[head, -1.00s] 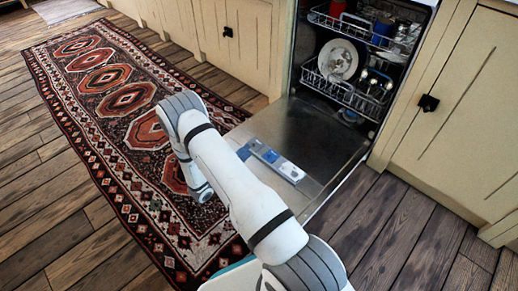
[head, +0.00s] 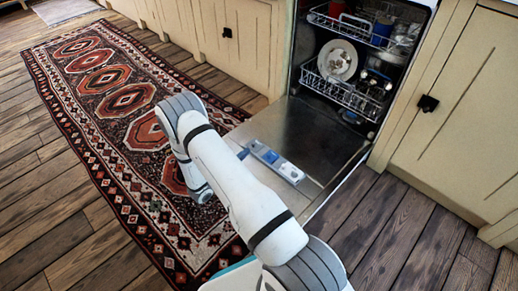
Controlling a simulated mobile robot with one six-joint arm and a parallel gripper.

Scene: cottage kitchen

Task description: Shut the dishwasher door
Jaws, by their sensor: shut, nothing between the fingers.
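The dishwasher door (head: 318,135) is folded down, open, and lies low in front of the dishwasher (head: 290,85). Its inner metal face is up, with a grey and blue dispenser panel (head: 274,161) on it. My arm crosses in front of the door's left and near parts and hides some of its outer edge. The arm bends over at its elbow and reaches down over the rug, left of the door.
The lower rack (head: 340,92) holds a white plate and cutlery; the upper rack (head: 350,28) holds a red item and other dishes. Both appear inside the tub. Cream cabinets (head: 458,125) flank the dishwasher. A patterned rug (head: 100,80) lies at left. Wood floor (head: 400,225) is clear at right.

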